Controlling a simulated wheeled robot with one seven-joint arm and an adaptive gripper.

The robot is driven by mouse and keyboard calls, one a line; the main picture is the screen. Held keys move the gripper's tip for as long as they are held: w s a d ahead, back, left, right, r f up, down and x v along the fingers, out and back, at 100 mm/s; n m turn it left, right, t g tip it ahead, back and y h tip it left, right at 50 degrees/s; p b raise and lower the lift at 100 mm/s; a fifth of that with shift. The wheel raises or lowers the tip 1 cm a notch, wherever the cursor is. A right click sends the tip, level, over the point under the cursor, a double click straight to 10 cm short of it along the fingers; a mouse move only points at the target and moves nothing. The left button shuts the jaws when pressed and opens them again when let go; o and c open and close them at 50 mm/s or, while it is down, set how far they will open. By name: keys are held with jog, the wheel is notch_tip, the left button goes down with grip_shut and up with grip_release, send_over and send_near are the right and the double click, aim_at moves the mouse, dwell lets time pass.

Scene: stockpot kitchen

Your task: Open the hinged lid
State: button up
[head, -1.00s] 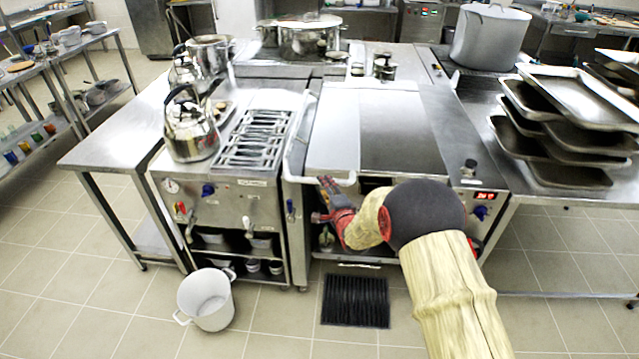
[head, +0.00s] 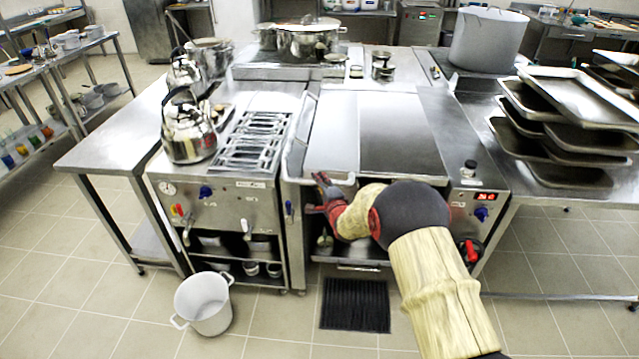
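The hinged lid (head: 400,130) is the broad, flat steel cover on top of the middle cooking unit. It looks down, lying over the unit. A pale bar handle (head: 345,181) runs along its left side and front edge. My gripper (head: 314,193) is at the front left of the unit, at the front stretch of the handle. Its two fingers look spread, one higher by the bar and one lower to the left. The upper finger overlaps the bar in the picture; I cannot tell whether they touch. My wrist and forearm hide part of the unit's front.
A burner unit with a kettle (head: 188,130) stands to the left. Stacked trays (head: 570,135) lie on the right table, and a large pot (head: 489,40) stands behind. A white pot (head: 203,303) and a black floor grate (head: 355,304) are on the floor in front.

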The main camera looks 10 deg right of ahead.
grip_shut()
dwell(0.6)
